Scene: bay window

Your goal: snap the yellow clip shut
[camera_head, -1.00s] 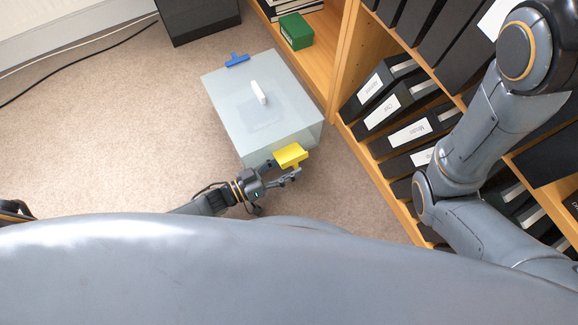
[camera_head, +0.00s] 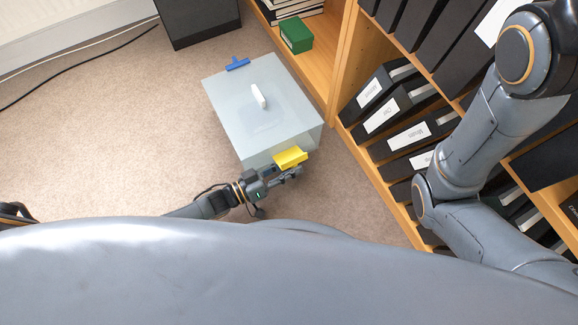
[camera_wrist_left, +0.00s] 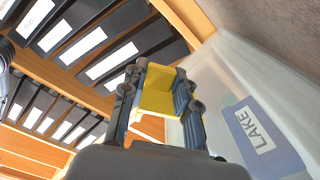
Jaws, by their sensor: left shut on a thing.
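The yellow clip (camera_head: 290,158) is at the near edge of a translucent lidded box (camera_head: 236,118). It sticks out from the edge as a broad flap. My left gripper (camera_head: 284,172) is just under and in front of it. In the left wrist view the yellow clip (camera_wrist_left: 158,92) sits between the two dark fingers of my left gripper (camera_wrist_left: 160,95), which is shut on it. The fingers cover its sides, and its joint with the box is hidden. A blue clip (camera_head: 237,62) stands out at the box's far edge. My right gripper is out of view.
The lid carries a white handle (camera_head: 258,95). The box wall bears a blue-and-white "LAKE" label (camera_wrist_left: 259,132). A wooden shelf (camera_head: 345,75) with black binders stands close on the right, with a green box (camera_head: 296,34) behind. Carpet (camera_head: 130,120) lies clear on the left.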

